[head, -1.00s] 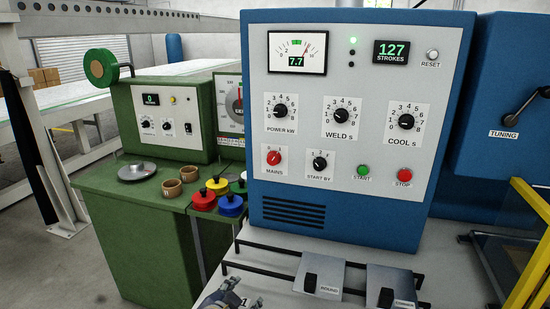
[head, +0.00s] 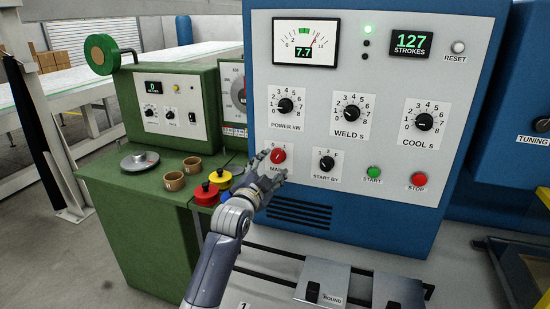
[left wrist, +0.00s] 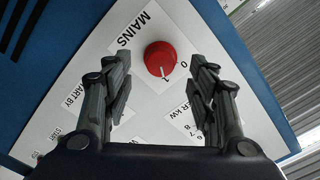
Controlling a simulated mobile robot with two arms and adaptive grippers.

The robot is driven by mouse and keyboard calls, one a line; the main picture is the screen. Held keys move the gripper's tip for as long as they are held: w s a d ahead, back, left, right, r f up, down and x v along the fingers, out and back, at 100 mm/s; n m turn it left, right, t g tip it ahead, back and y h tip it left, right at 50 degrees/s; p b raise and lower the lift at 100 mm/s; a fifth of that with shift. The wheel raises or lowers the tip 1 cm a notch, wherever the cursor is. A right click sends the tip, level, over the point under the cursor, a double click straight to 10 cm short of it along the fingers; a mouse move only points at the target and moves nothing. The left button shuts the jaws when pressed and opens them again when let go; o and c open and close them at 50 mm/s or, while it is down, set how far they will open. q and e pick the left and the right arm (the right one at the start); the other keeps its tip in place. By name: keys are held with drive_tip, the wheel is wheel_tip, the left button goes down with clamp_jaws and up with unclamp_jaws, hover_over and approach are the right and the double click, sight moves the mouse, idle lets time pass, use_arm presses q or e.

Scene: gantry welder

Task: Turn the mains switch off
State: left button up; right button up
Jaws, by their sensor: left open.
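The mains switch is a round red knob (head: 278,156) on the lower left of the grey control panel, partly framed by my fingers. In the left wrist view the red knob (left wrist: 160,58) sits between the fingertips, with its white mark towards the 1. The "MAINS" label shows beside it there. My left gripper (head: 272,166) is open in front of the knob, fingers either side, and no contact is visible. In the left wrist view the open fingers (left wrist: 160,88) are empty. My right gripper is not in view.
The "START BY" knob (head: 326,164), green start button (head: 374,172) and red stop button (head: 418,180) lie to the right. The power knob (head: 285,106) is just above. The green lamp (head: 367,29) is lit. A green bench (head: 140,190) stands at the left.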

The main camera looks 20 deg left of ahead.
sight(276, 159)
use_arm(q)
drive_tip(key=shift+w+r+p, duration=0.1)
drive_tip(key=shift+w+p, duration=0.2)
drive_tip(key=shift+w, duration=1.85)
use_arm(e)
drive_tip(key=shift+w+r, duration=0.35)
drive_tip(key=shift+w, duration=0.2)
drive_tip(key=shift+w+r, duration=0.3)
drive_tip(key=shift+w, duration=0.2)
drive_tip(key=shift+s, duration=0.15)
use_arm(q)
drive_tip(key=c, duration=1)
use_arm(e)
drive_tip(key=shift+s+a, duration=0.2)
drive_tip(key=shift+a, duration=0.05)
